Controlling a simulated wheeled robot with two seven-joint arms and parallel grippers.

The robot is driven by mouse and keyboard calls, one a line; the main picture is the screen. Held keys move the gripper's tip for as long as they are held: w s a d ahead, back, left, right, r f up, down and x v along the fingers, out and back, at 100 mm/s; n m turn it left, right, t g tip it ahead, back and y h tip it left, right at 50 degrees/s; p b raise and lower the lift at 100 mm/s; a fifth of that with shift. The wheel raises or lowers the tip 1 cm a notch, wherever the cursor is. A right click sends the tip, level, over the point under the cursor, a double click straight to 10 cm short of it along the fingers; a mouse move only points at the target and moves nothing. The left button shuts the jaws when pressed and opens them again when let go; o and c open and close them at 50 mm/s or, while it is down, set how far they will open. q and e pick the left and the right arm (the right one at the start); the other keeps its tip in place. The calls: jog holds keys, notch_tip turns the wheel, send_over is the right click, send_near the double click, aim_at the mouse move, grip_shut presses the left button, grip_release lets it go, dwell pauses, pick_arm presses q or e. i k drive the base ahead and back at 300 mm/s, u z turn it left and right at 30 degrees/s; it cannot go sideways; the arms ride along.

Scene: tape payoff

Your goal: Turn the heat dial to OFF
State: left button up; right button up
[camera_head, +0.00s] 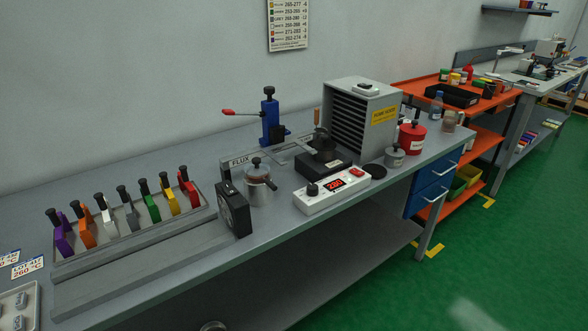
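A white control box (332,194) sits near the front edge of the grey workbench (270,222). The black heat dial (312,189) is on the left part of its top. Its pointer and markings are too small to read. A red lit display (333,184) beside the dial shows digits that I cannot read surely. A red switch (356,172) is on the right end of the box. Neither of my grippers shows in the head view.
A black square heater (323,165) stands behind the box. A lidded metal pot (259,186) and a black fan-like unit (233,210) stand to its left. A grey can (394,157) and red canister (412,138) stand to its right.

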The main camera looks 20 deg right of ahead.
aim_at(311, 189)
jog(key=i, duration=0.45)
jog(key=z, duration=1.15)
